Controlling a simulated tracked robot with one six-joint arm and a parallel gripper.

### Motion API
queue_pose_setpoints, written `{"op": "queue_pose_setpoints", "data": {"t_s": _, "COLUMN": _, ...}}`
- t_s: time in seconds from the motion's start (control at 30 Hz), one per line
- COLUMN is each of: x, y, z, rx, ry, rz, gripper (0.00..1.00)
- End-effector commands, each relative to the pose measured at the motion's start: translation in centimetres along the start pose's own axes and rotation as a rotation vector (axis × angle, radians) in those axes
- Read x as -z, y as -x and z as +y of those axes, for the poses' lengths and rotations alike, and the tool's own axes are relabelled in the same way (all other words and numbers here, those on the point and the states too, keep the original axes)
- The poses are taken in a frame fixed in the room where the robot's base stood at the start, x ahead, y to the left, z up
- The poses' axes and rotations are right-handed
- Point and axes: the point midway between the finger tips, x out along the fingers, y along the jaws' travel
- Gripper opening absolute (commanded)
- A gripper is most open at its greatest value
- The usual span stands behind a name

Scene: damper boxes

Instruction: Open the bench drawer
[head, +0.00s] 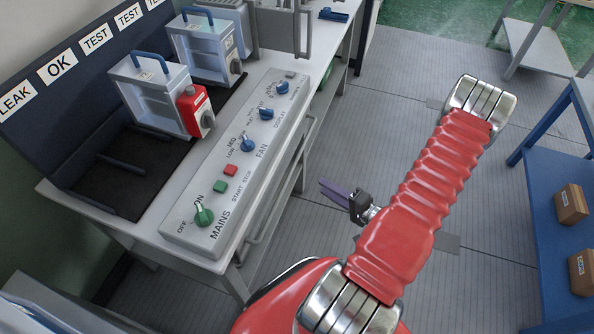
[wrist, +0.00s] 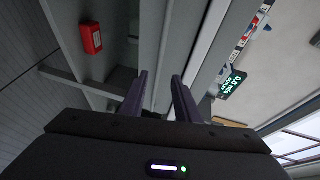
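The grey bench (head: 135,215) stands at the left in the head view. A long grey bar (head: 283,185), which looks like the drawer handle, runs along its front below the control panel. The drawer front is mostly hidden under the panel and appears shut. My gripper (head: 328,190) has purple fingers and points left at the bench front, to the right of the bar and apart from it. In the wrist view my gripper (wrist: 160,88) is open, with an empty gap between its fingers. Grey bench parts lie beyond the fingertips; I cannot tell whether the bar is between them.
The control panel (head: 240,150) with knobs is on the bench top. Clear damper boxes (head: 150,95) stand behind it, one with a red actuator (head: 196,110). A blue shelf (head: 545,200) with cartons is at the right. A red box (wrist: 91,38) shows in the wrist view.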

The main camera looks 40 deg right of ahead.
Motion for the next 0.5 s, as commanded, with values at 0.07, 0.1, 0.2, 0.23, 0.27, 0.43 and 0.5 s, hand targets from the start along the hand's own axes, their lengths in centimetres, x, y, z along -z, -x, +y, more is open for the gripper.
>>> {"op": "queue_pose_setpoints", "data": {"t_s": 0.07, "x": 0.0, "y": 0.0, "z": 0.0, "rx": 0.0, "ry": 0.0, "rz": -0.001, "gripper": 0.29}}
{"op": "queue_pose_setpoints", "data": {"t_s": 0.1, "x": 0.0, "y": -0.1, "z": 0.0, "rx": 0.0, "ry": -0.001, "rz": -0.001, "gripper": 0.29}}
{"op": "queue_pose_setpoints", "data": {"t_s": 0.2, "x": -0.1, "y": -0.3, "z": 0.0, "rx": 0.0, "ry": -0.001, "rz": -0.002, "gripper": 0.29}}
{"op": "queue_pose_setpoints", "data": {"t_s": 0.23, "x": -0.1, "y": -0.4, "z": 0.0, "rx": 0.0, "ry": -0.001, "rz": -0.003, "gripper": 0.29}}
{"op": "queue_pose_setpoints", "data": {"t_s": 0.27, "x": -0.1, "y": -0.6, "z": 0.0, "rx": 0.0, "ry": -0.001, "rz": -0.003, "gripper": 0.29}}
{"op": "queue_pose_setpoints", "data": {"t_s": 0.43, "x": -0.1, "y": -1.8, "z": 0.0, "rx": 0.001, "ry": -0.001, "rz": -0.005, "gripper": 0.29}}
{"op": "queue_pose_setpoints", "data": {"t_s": 0.5, "x": -0.1, "y": -2.5, "z": 0.0, "rx": 0.001, "ry": -0.001, "rz": -0.004, "gripper": 0.29}}
